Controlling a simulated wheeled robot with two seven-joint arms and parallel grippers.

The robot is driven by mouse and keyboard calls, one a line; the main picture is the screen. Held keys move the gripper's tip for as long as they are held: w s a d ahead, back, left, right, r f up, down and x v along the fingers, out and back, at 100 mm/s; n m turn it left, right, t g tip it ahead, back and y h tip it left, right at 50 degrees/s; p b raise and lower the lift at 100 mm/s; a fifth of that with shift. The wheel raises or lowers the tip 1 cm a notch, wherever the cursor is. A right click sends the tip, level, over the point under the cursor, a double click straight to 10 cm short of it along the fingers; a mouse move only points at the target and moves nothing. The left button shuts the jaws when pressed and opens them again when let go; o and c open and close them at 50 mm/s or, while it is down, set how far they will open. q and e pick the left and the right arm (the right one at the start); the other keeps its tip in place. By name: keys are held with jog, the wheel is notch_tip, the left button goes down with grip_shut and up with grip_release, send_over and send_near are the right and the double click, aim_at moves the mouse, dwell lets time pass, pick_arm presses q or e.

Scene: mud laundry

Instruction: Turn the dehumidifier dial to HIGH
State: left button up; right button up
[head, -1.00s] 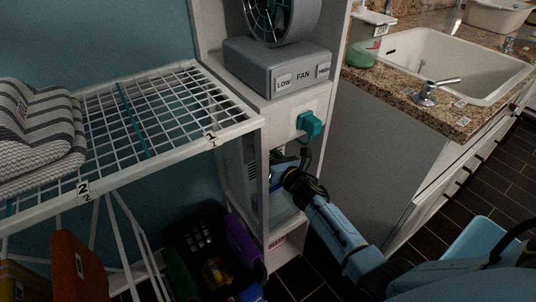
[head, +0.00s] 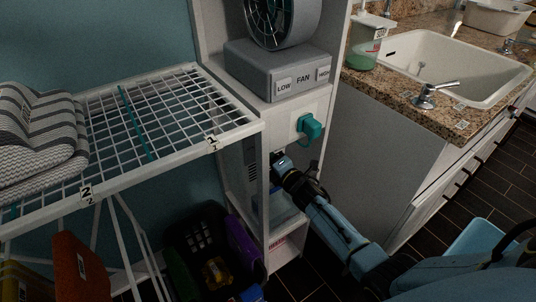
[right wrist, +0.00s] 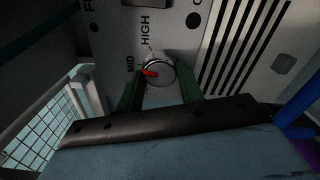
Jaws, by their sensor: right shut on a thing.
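The dehumidifier (head: 252,168) stands in the white cabinet below the fan, mostly hidden by the cabinet side and my right arm. In the right wrist view its pale front panel (right wrist: 110,22) carries a round dial (right wrist: 160,68) with a red pointer. In the head view this gripper (head: 278,160) reaches into the cabinet opening. My left gripper is out of view.
A teal plug (head: 310,127) sticks out of the cabinet just above my right gripper. A white wire rack (head: 165,110) stands close at left. A dark basket (head: 205,245) is on the floor below. The grey sink cabinet (head: 365,145) is at right.

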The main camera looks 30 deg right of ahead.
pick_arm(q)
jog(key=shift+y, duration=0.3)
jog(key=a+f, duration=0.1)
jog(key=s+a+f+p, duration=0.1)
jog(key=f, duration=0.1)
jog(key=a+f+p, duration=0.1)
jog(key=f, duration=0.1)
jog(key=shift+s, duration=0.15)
pick_arm(e)
jog(key=m, duration=0.9)
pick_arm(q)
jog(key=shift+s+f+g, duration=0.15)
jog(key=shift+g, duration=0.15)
pick_arm(e)
jog(key=shift+m, duration=0.4)
jog(key=o, duration=1)
jog(key=shift+r, duration=0.1)
jog(key=shift+s, duration=0.1)
